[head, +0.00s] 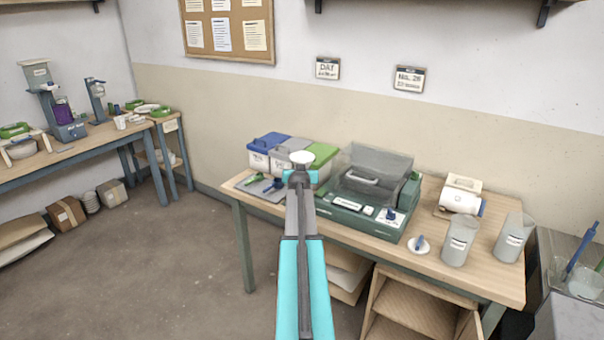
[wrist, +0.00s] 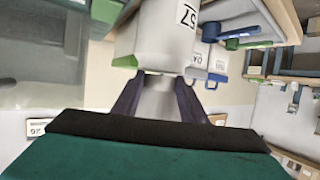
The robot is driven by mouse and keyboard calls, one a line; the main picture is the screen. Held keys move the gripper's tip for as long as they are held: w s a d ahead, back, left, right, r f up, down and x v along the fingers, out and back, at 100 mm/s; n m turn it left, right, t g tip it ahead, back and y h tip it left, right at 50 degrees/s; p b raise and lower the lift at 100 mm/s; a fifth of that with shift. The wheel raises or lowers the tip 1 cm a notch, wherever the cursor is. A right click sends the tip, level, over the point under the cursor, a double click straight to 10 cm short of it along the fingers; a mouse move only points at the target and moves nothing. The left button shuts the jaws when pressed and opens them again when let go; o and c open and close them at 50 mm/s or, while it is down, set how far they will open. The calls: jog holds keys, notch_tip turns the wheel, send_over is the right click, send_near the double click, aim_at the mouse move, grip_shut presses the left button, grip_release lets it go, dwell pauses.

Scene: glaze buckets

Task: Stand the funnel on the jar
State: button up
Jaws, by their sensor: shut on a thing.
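My gripper (head: 300,176) is raised in front of the lidded bins at the left part of the workbench. It is shut on a pale, wide-topped piece, which looks like the funnel (head: 302,157). In the wrist view the dark fingers of my gripper (wrist: 160,98) press on both sides of the grey-white funnel (wrist: 159,102). Two grey labelled jars stand upright at the bench's right end: a nearer jar (head: 457,243) and a jar farther right (head: 512,240). Which one is the task's jar I cannot tell. The funnel is well apart from both.
A green machine with a clear raised cover (head: 376,170) stands mid-bench, between my gripper and the jars. A small white disc with a blue knob (head: 419,246) lies left of the nearer jar. A white cylinder (head: 460,201) lies behind. Lidded bins (head: 285,156) are at left.

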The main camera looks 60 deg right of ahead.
jog(key=shift+f, duration=0.35)
